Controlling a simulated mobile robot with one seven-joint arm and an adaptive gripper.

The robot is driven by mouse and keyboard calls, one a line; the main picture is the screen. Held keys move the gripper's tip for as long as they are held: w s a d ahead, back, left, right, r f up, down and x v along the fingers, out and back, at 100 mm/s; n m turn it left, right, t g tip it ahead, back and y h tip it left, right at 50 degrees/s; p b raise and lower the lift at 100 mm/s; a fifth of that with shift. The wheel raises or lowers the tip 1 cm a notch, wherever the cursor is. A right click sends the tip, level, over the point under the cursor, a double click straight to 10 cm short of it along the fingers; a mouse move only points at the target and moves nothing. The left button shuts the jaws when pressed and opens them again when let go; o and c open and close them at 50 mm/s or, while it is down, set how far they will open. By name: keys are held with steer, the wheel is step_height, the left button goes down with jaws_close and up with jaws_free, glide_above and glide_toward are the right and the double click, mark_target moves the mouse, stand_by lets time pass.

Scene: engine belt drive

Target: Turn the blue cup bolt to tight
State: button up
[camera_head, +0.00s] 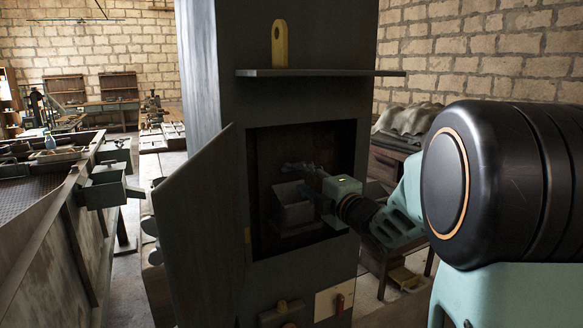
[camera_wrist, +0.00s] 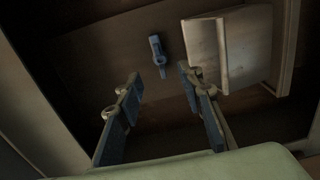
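A small blue bolt-like piece with a wider head and a narrow tail (camera_wrist: 158,56) is on the back wall of the dark recess in the wrist view. I take it for the blue cup bolt; how tight it is cannot be told. My gripper (camera_wrist: 160,76) is open and empty, with its two blue fingers apart on either side of the piece's line and short of it. In the head view my gripper (camera_head: 302,168) reaches into the cabinet opening from the right. The bolt cannot be made out there.
A pale box-like part (camera_wrist: 230,50) stands right of the bolt; a pale box (camera_head: 293,205) also shows in the opening. The tall dark cabinet (camera_head: 225,100) has its door (camera_head: 195,220) swung open left. A shelf (camera_head: 320,73) with a yellow piece (camera_head: 279,43) juts out above.

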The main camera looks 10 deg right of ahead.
mark_target(289, 168)
steer(key=p+x, duration=0.1)
steer(key=x, duration=0.6)
steer(key=shift+w+p, duration=0.2)
steer(key=shift+p, duration=0.15)
jaws_close()
